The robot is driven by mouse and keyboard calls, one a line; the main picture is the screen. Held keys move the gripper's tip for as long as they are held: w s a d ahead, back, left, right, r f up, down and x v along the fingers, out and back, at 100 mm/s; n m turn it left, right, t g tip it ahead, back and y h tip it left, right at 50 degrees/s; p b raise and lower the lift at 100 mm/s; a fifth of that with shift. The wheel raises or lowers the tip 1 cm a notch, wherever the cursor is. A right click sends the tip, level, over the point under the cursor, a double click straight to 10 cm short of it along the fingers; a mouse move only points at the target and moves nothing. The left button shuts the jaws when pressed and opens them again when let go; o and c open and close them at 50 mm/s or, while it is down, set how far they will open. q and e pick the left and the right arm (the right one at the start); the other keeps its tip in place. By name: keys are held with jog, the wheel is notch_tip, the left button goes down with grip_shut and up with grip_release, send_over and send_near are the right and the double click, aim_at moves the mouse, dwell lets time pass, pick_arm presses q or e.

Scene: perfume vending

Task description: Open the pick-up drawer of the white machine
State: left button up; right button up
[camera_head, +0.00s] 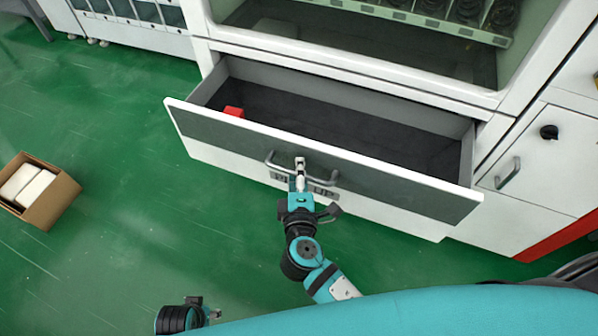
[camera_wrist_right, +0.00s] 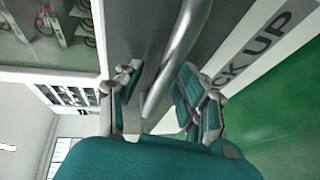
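The pick-up drawer (camera_head: 330,165) of the white machine (camera_head: 350,60) is pulled well out, and its dark interior shows. A curved metal handle (camera_head: 318,179) is on its front, and it also shows in the wrist view (camera_wrist_right: 178,50). My right gripper (camera_head: 300,165) is at the middle of the handle. In the wrist view its fingers (camera_wrist_right: 158,88) stand apart with the handle bar between them. A gap shows beside the bar. My left gripper (camera_head: 208,313) shows only partly at the bottom edge, and its fingers are unclear.
A small red object (camera_head: 233,111) lies inside the drawer at the left. An open cardboard box (camera_head: 57,205) with white items stands on the green floor at the far left. A white cabinet (camera_head: 535,165) with a handle and black knob stands to the right.

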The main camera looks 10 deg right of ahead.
jog(key=v, duration=1.2)
jog(key=s+d+f+m+g+y, duration=0.1)
jog(key=s+d+f+m+g, duration=0.25)
jog(key=f, duration=0.55)
jog(key=s+d+f+m+g+y, duration=0.1)
jog(key=s+d+f+m+g, duration=0.3)
jog(key=f, duration=0.6)
jog(key=s+d+f+m+g+y, duration=0.1)
jog(key=s+d+f+m+g, duration=0.1)
jog(key=d+f+m+g, duration=0.55)
pick_arm(q)
jog(key=s+a+f+p, duration=0.1)
jog(key=s+p, duration=0.7)
jog(key=s, duration=0.1)
jog(key=s+a+f+g+p, duration=0.1)
jog(key=s+a+f+p, duration=0.1)
jog(key=s+p, duration=0.7)
jog(key=shift+s+f+g, duration=0.25)
jog(key=shift+f+g, duration=0.05)
pick_arm(e)
jog(key=s+f+n, duration=0.1)
jog(key=s+f, duration=0.1)
jog(key=s, duration=0.7)
jog(key=s+d+f+n, duration=0.1)
jog(key=s+f, duration=0.2)
jog(key=s, duration=0.6)
jog(key=shift+s+d+n, duration=0.15)
jog(key=shift+s+n, duration=0.05)
jog(key=shift+n, duration=0.1)
